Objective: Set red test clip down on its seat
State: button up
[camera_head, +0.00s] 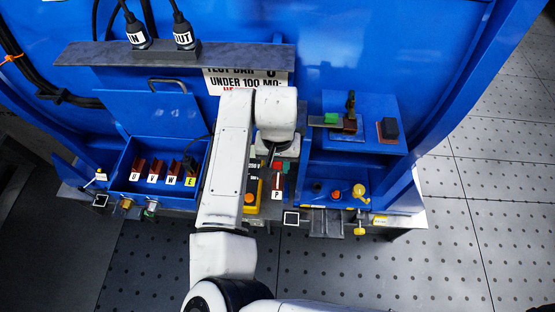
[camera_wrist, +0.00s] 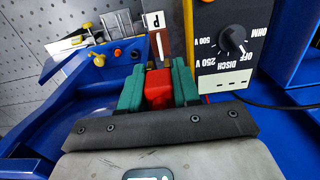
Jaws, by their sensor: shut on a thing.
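The red test clip (camera_wrist: 158,88) is between the green fingers of my gripper (camera_wrist: 159,80) in the wrist view, and the fingers are shut on it. A little red shows below the wrist in the head view (camera_head: 277,165). Just beyond the clip is a narrow brown seat with a pale strip (camera_wrist: 161,44), behind a white "P" label (camera_wrist: 154,20). The label also shows in the head view (camera_head: 277,195). I cannot tell whether the clip touches the seat. My wrist hides most of the gripper in the head view.
A yellow-edged tester with a dial (camera_wrist: 233,38) stands close beside the seat. A blue box (camera_head: 125,185) at left holds several brown terminals marked U, V, W and E. A blue shelf with a yellow valve (camera_head: 359,190) is at right. A grey bar (camera_head: 175,55) crosses behind.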

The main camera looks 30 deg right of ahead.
aim_at(278, 180)
jog(key=shift+f+b, duration=1.35)
jog(key=shift+f, duration=1.2)
jog(key=shift+p, duration=0.7)
jog(key=shift+f+b, duration=0.75)
jog(key=shift+f, duration=0.8)
jog(key=o, duration=1.1)
notch_tip(278, 180, up, 11)
jog(key=shift+f+b, duration=0.1)
jog(key=shift+b, duration=0.4)
